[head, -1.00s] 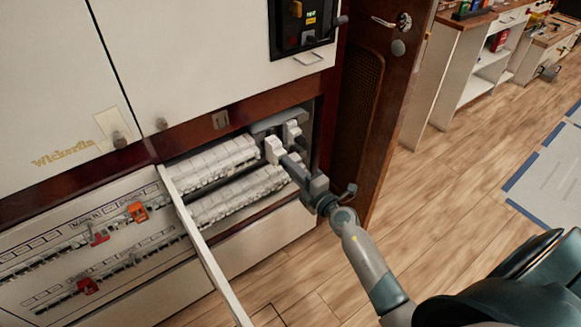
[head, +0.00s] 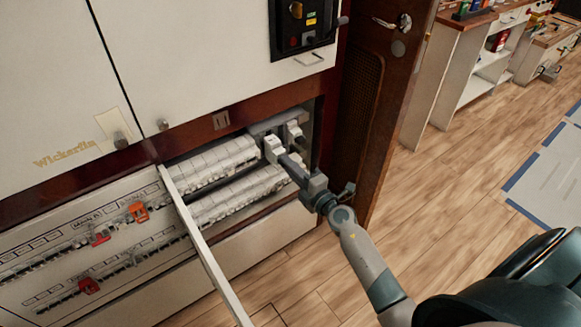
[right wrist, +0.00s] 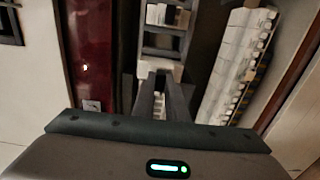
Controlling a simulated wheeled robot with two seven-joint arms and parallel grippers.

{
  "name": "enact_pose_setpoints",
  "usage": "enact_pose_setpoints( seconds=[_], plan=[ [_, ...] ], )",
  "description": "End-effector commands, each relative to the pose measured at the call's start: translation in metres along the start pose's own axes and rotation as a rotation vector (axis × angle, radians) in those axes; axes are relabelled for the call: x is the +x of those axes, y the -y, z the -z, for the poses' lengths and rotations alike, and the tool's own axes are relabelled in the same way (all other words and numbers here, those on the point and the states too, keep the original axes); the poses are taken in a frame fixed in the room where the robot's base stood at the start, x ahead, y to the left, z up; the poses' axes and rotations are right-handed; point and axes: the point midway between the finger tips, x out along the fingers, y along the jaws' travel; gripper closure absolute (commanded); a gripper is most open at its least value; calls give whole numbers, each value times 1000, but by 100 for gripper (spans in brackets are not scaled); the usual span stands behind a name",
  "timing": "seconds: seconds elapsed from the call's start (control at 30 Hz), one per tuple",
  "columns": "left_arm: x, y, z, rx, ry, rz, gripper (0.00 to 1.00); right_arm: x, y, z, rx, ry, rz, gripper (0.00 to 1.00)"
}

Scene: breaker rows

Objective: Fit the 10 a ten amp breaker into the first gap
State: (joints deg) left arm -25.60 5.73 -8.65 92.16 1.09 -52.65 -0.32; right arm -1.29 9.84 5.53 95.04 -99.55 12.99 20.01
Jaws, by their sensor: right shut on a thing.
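My right gripper (head: 281,157) is shut on a white breaker (head: 273,147) at the right end of the open breaker compartment. In the right wrist view the fingers (right wrist: 162,84) hold the white breaker (right wrist: 160,68) in front of the rail, and its label cannot be read. The upper breaker row (head: 212,164) ends left of the held breaker. Another white breaker (head: 293,131) sits to its right, further back. The breaker and fingers hide part of the gap, so I cannot tell whether the breaker touches the rail. My left gripper is not in view.
A lower breaker row (head: 240,195) runs below. The hinged panel (head: 80,245) with orange and red tags stands open at left, its edge (head: 205,245) jutting forward. A dark wooden door (head: 370,110) is at right. Wooden floor (head: 450,190) is clear.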

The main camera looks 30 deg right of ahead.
Motion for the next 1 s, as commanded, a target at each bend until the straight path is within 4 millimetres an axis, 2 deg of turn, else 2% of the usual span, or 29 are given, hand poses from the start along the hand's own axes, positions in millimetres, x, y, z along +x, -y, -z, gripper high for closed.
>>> enact_pose_setpoints(
  seconds=[1.0],
  plan=[
    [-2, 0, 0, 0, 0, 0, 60, 21, -1, 0, 1, 0, -1, 100]
  ],
)
